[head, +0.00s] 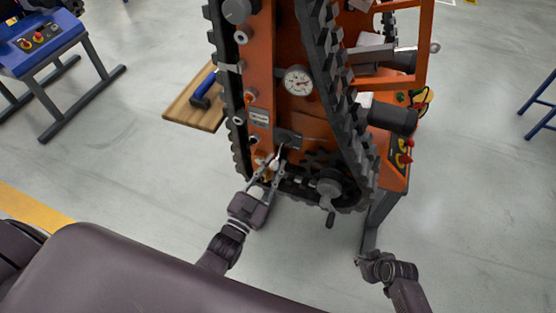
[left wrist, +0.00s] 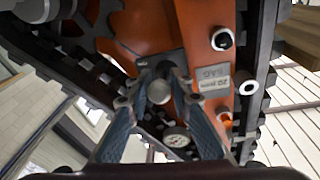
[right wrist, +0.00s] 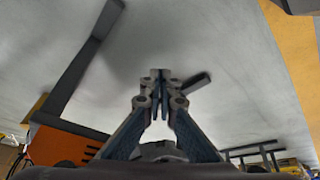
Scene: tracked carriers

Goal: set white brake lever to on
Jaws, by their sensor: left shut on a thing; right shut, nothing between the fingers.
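The white brake lever shows in the left wrist view as a pale round knob (left wrist: 158,92) in front of a dark plate on the orange carrier frame. My left gripper (head: 271,170) is at the lower front of the carrier, and its fingers are shut on this knob in the left wrist view. In the head view the fingers partly hide the lever, and I cannot read its on or off setting. My right gripper (right wrist: 160,82) is shut and empty, away from the carrier, low at the right.
The carrier has black toothed tracks (head: 335,75), a round gauge (head: 298,81) and a hand crank (head: 329,203) right of the left gripper. A wooden board (head: 190,108) with a blue-handled hammer (head: 205,88) is left of it. A blue bench (head: 40,45) stands far left. Grey floor is open around.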

